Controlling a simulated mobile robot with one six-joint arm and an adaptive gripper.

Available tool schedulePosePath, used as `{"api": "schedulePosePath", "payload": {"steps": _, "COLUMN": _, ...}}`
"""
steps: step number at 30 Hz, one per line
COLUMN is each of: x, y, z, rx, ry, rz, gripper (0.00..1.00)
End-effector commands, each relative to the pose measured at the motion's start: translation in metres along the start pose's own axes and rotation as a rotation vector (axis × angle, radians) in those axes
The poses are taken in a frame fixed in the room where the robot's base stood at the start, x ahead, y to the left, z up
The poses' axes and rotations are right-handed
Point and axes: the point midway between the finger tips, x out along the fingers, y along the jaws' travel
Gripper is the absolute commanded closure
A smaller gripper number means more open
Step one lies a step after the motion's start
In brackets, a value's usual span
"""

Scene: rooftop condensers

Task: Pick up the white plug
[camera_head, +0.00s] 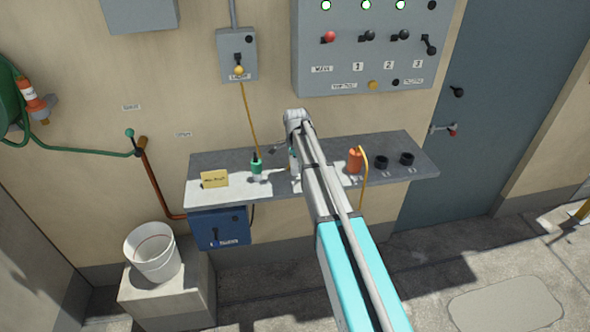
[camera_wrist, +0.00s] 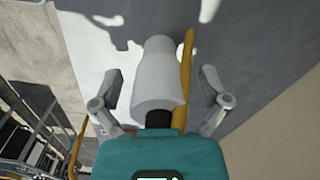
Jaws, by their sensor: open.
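The white plug (camera_wrist: 157,62) is a stepped pale cylinder in the wrist view. It lies between the two spread fingers of my gripper (camera_wrist: 162,80), with a visible gap on each side. A yellow cord (camera_wrist: 186,75) runs along its right side. A black part shows at its near end, just above my teal gripper body. In the head view my arm covers the middle of the shelf, and I cannot make out the white plug or my fingertips there.
A switch panel (camera_head: 365,60) hangs above. A white bucket (camera_head: 152,252) stands on a block at left.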

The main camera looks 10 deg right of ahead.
Motion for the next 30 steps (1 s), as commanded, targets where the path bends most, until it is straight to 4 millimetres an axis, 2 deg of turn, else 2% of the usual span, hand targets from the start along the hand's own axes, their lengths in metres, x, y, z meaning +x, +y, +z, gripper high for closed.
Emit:
{"api": "schedulePosePath", "payload": {"steps": 3, "x": 0.0059, "y": 0.0000, "z": 0.0001, "rx": 0.000, "ry": 0.000, "rz": 0.000, "gripper": 0.05}}
{"api": "schedulePosePath", "payload": {"steps": 22, "x": 0.0056, "y": 0.0000, "z": 0.0001, "rx": 0.000, "ry": 0.000, "rz": 0.000, "gripper": 0.05}}
{"api": "schedulePosePath", "payload": {"steps": 23, "x": 0.0056, "y": 0.0000, "z": 0.0001, "rx": 0.000, "ry": 0.000, "rz": 0.000, "gripper": 0.09}}
{"api": "schedulePosePath", "payload": {"steps": 30, "x": 0.0056, "y": 0.0001, "z": 0.0000, "rx": 0.000, "ry": 0.000, "rz": 0.000, "gripper": 0.53}}
